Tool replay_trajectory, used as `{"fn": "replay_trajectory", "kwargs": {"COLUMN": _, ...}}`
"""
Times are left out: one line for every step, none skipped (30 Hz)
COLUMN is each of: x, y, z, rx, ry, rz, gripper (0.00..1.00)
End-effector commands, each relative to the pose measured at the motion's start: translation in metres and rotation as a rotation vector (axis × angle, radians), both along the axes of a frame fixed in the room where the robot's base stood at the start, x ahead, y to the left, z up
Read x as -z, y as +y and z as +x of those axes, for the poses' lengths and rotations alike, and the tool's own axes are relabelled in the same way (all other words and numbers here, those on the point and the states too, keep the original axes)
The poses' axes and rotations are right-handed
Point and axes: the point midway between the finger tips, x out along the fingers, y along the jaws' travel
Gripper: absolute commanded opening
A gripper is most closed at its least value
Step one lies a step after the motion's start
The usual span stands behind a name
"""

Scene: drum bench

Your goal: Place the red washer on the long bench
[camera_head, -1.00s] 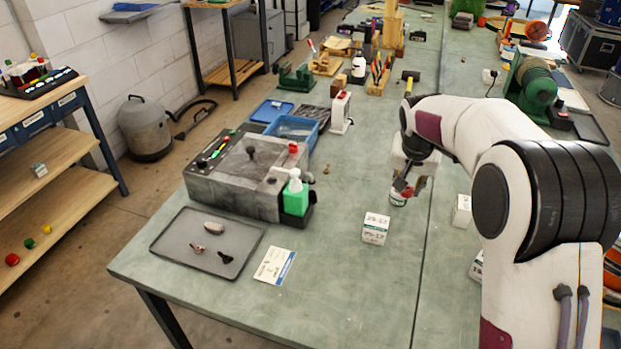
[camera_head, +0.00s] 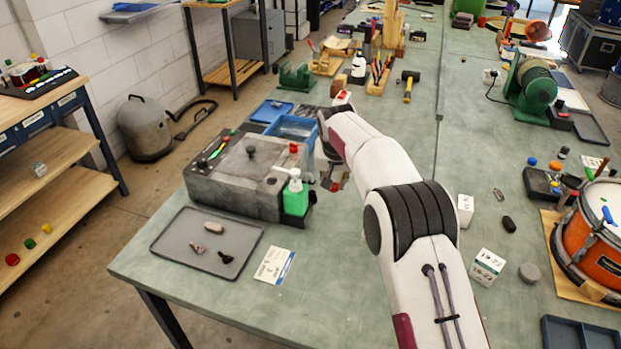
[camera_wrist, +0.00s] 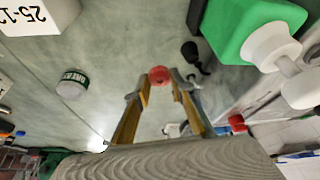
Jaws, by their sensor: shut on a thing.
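The red washer (camera_wrist: 159,74) is held between the tips of my gripper (camera_wrist: 161,84) in the wrist view. The two yellow-sided fingers are closed on its sides, above the green-grey worktop. In the head view my gripper (camera_head: 334,180) is over the long bench (camera_head: 335,270), just right of the green bottle, and partly hidden by my arm. The washer cannot be told apart clearly there. The washer's height above the bench is hard to judge.
The green bottle (camera_head: 295,197) stands beside the grey machine box (camera_head: 235,180). A grey tray (camera_head: 180,245) with small parts and a card (camera_head: 274,266) lie in front. A round labelled jar (camera_wrist: 72,84) is near the gripper. The bench's front middle is clear.

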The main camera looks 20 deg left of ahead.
Motion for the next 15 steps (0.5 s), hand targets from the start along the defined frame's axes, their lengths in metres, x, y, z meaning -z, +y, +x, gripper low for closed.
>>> {"fn": "replay_trajectory", "kwargs": {"x": 0.0017, "y": 0.0042, "z": -0.0001, "rx": -0.006, "ry": -0.001, "rz": 0.001, "gripper": 0.16}}
{"fn": "replay_trajectory", "kwargs": {"x": 0.0024, "y": 0.006, "z": -0.0001, "rx": -0.009, "ry": -0.001, "rz": 0.001, "gripper": 0.16}}
{"fn": "replay_trajectory", "kwargs": {"x": 0.0034, "y": 0.0077, "z": -0.0004, "rx": -0.011, "ry": 0.0, "rz": 0.001, "gripper": 0.16}}
{"fn": "replay_trajectory", "kwargs": {"x": 0.004, "y": 0.0086, "z": -0.0006, "rx": -0.013, "ry": 0.0, "rz": 0.0, "gripper": 0.16}}
{"fn": "replay_trajectory", "kwargs": {"x": 0.0044, "y": 0.0093, "z": -0.0008, "rx": -0.014, "ry": 0.0, "rz": 0.001, "gripper": 0.16}}
{"fn": "replay_trajectory", "kwargs": {"x": 0.0047, "y": 0.0098, "z": -0.0008, "rx": -0.014, "ry": 0.0, "rz": 0.001, "gripper": 0.16}}
{"fn": "replay_trajectory", "kwargs": {"x": 0.0047, "y": 0.0099, "z": -0.0008, "rx": -0.014, "ry": 0.0, "rz": 0.001, "gripper": 0.16}}
{"fn": "replay_trajectory", "kwargs": {"x": 0.0047, "y": 0.01, "z": -0.0008, "rx": -0.014, "ry": 0.0, "rz": 0.001, "gripper": 0.16}}
{"fn": "replay_trajectory", "kwargs": {"x": 0.0045, "y": 0.0099, "z": -0.0008, "rx": -0.014, "ry": 0.0, "rz": 0.001, "gripper": 0.16}}
{"fn": "replay_trajectory", "kwargs": {"x": 0.0045, "y": 0.0098, "z": -0.0008, "rx": -0.014, "ry": 0.0, "rz": 0.001, "gripper": 0.16}}
{"fn": "replay_trajectory", "kwargs": {"x": 0.0045, "y": 0.0098, "z": -0.0008, "rx": -0.014, "ry": 0.0, "rz": 0.001, "gripper": 0.16}}
{"fn": "replay_trajectory", "kwargs": {"x": 0.0045, "y": 0.0098, "z": -0.0008, "rx": -0.014, "ry": 0.0, "rz": 0.001, "gripper": 0.16}}
{"fn": "replay_trajectory", "kwargs": {"x": 0.0044, "y": 0.0097, "z": -0.0008, "rx": -0.014, "ry": 0.0, "rz": 0.001, "gripper": 0.16}}
{"fn": "replay_trajectory", "kwargs": {"x": 0.0043, "y": 0.0098, "z": -0.0007, "rx": -0.014, "ry": 0.0, "rz": 0.001, "gripper": 0.16}}
{"fn": "replay_trajectory", "kwargs": {"x": 0.0045, "y": 0.0096, "z": -0.0007, "rx": -0.014, "ry": 0.0, "rz": 0.001, "gripper": 0.16}}
